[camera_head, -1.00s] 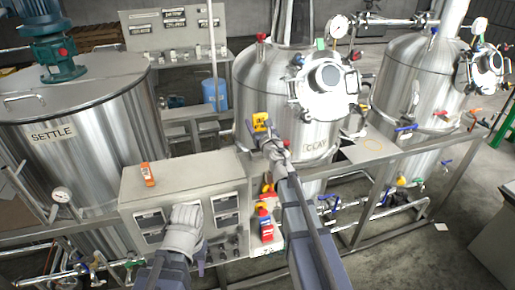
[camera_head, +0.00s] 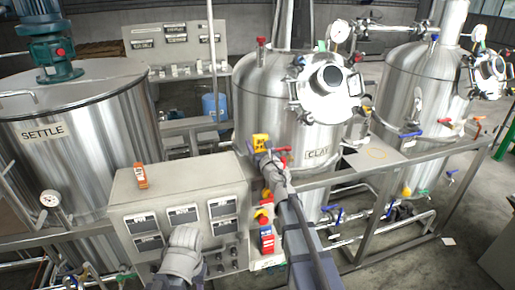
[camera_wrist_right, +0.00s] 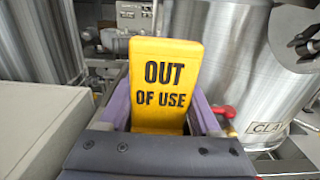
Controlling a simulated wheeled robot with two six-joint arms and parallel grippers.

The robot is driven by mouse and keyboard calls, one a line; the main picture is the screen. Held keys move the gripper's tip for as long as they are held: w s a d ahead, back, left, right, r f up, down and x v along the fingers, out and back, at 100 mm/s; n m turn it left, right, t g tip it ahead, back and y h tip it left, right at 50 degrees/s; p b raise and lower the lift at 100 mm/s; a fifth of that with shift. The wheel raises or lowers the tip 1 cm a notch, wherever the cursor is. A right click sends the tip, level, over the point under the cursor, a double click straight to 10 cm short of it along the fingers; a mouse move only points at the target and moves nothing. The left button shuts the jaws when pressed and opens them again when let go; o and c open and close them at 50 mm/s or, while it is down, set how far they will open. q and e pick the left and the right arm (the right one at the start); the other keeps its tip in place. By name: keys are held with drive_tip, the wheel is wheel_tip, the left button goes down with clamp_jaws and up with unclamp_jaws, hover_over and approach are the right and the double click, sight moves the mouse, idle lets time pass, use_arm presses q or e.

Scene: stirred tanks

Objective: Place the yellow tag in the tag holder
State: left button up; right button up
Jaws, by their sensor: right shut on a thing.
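The yellow tag (camera_head: 260,141), reading "OUT OF USE", is held upright in my right gripper (camera_head: 265,157), in front of the CLAY tank. In the right wrist view the tag (camera_wrist_right: 166,75) stands between the two purple fingers of the right gripper (camera_wrist_right: 167,118), its lower end between them. My left gripper (camera_head: 182,255) is low in front of the control box; its fingertips are hidden, so its opening does not show. A rack with red and yellow pieces (camera_head: 266,228) is at the box's right side; I cannot tell whether it is the tag holder.
The grey control box (camera_head: 185,177) has an orange device (camera_head: 140,176) on top. The SETTLE tank (camera_head: 75,140) stands left, the CLAY tank (camera_head: 262,100) behind my right gripper. A metal frame rail (camera_head: 345,176) and pipes with valves run to the right.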

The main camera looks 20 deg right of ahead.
drive_tip(key=shift+f, duration=0.25)
drive_tip(key=o, duration=1.2)
drive_tip(key=shift+r, duration=0.1)
drive_tip(key=shift+c, duration=0.2)
drive_tip(key=shift+r, duration=0.2)
drive_tip(key=shift+s, duration=0.2)
drive_tip(key=s, duration=1.1)
drive_tip(key=shift+s+d, duration=0.2)
drive_tip(key=shift+s, duration=0.15)
